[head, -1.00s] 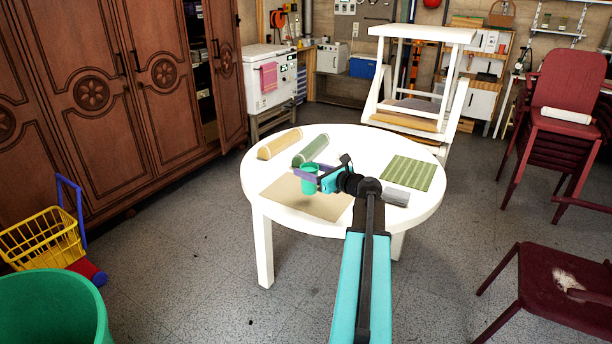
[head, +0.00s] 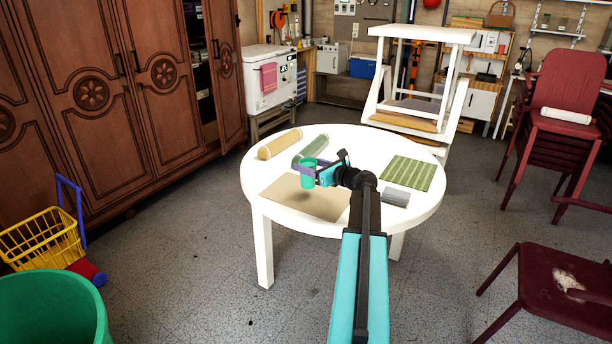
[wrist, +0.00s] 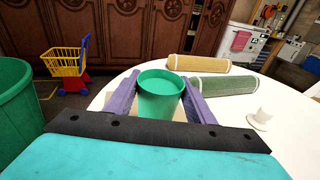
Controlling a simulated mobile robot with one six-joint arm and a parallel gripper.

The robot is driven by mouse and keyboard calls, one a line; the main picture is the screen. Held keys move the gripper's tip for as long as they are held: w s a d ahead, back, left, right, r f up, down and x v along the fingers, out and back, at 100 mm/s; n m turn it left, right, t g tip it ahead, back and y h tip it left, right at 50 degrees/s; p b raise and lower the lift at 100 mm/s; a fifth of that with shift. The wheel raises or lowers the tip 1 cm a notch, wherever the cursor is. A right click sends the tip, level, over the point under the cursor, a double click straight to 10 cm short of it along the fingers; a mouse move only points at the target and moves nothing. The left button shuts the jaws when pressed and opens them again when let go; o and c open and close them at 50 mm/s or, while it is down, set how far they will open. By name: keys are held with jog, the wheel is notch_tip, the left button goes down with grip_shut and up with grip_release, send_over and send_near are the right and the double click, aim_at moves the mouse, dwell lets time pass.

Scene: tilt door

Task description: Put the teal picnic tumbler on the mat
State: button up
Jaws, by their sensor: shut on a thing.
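The teal tumbler (head: 307,181) is upright in my gripper (head: 308,172), its open rim showing. In the wrist view the tumbler (wrist: 159,97) sits between the two purple fingers (wrist: 160,98), which are shut on its sides. It is over the far part of a flat beige mat (head: 305,203) on the round white table. A dark patch like a shadow shows on the mat below it, so it looks a little above the mat; the exact gap cannot be told. A green striped mat (head: 413,173) lies flat on the table's right side.
The white table (head: 375,145) also bears a tan roll (head: 280,144), a green roll (head: 314,147) and a grey block (head: 396,196). A small white knob-like thing (wrist: 262,118) shows in the wrist view. A wooden wardrobe (head: 100,100) stands left, red chairs (head: 565,100) right.

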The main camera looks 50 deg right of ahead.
jog(key=shift+f, duration=1.7)
jog(key=shift+f, duration=0.15)
jog(key=o, duration=1)
jog(key=shift+o, duration=0.2)
jog(key=shift+r, duration=0.2)
jog(key=s+r, duration=0.1)
jog(key=s, duration=1.1)
jog(key=shift+r, duration=0.35)
jog(key=shift+a, duration=0.1)
